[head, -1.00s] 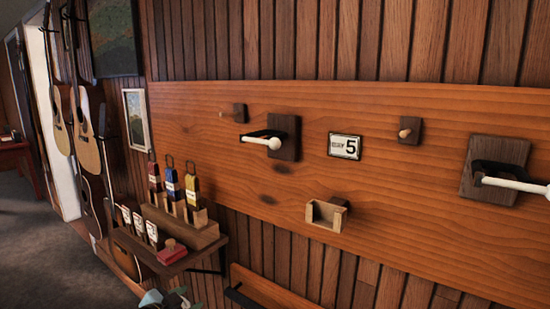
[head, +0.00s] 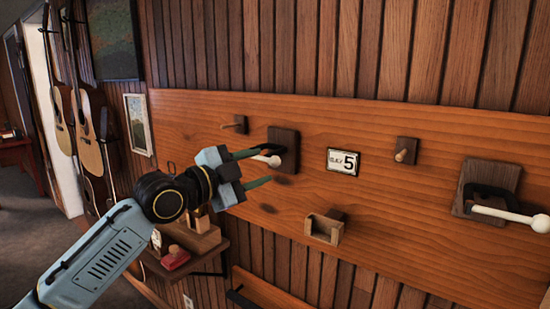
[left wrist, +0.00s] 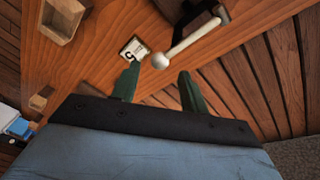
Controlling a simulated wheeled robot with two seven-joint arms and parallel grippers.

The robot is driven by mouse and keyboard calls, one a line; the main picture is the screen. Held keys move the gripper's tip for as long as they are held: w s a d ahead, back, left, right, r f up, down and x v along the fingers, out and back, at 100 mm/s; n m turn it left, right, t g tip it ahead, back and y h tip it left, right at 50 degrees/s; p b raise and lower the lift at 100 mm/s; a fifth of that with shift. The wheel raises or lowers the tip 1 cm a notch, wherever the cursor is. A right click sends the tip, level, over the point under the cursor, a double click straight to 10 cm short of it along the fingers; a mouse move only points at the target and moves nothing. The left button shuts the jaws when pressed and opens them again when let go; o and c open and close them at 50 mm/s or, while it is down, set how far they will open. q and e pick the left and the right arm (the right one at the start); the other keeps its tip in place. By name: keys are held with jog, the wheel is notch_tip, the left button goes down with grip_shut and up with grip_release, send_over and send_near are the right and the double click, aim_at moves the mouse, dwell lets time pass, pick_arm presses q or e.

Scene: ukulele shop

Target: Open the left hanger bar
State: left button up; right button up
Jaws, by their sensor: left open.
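The left hanger (head: 284,145) is a dark wooden block on the orange board, with a dark bracket and a white bar (head: 272,161) ending in a ball. My left gripper (head: 262,166) is open at this bar, its green fingers pointing right. One finger passes over part of the bar. In the left wrist view the white bar (left wrist: 200,37) and its ball lie just ahead of the gap between the open fingers (left wrist: 157,78). I cannot tell whether a finger touches the bar. My right gripper is not in view.
A right hanger (head: 490,190) with a similar white bar is at the right. Small pegs, a number 5 plate (head: 343,161) and a small wooden box (head: 323,229) are on the board. Guitars (head: 88,140) hang at the far left.

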aim_at(270, 163)
pick_arm(q)
jog(key=x, duration=0.5)
jog(key=shift+w+d+p, duration=0.25)
jog(key=shift+d+p, duration=0.05)
jog(key=shift+p, duration=0.05)
grip_shut()
